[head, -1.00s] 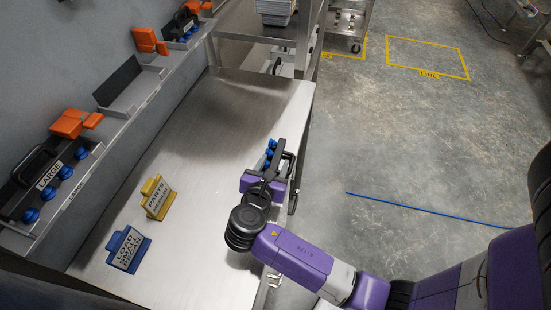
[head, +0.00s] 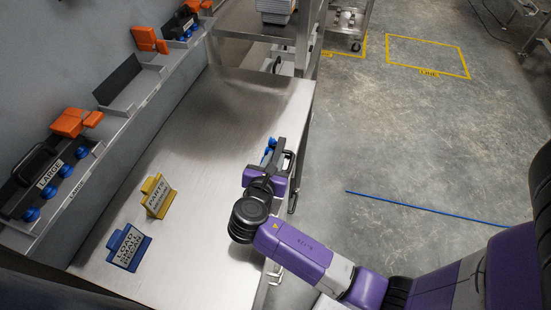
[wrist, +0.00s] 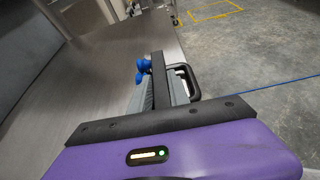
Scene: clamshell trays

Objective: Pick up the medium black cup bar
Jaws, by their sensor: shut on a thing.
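The black cup bar (head: 278,153) is in my gripper (head: 274,168), over the right edge area of the steel table. Its blue cups (head: 268,155) face left and its black loop handle is on the right. In the wrist view the bar (wrist: 159,78) stands between the grey fingers, with the blue cups (wrist: 143,72) left and the handle (wrist: 192,84) right. My gripper is shut on it. No size label shows on this bar. I cannot tell its exact height over the table.
A bar marked LARGE (head: 50,172) sits in the wall shelf, with an empty holder (head: 130,92) and another bar (head: 182,25) farther along. A yellow sign (head: 157,196) and a blue sign (head: 128,249) stand on the table (head: 215,140). The table's middle is clear.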

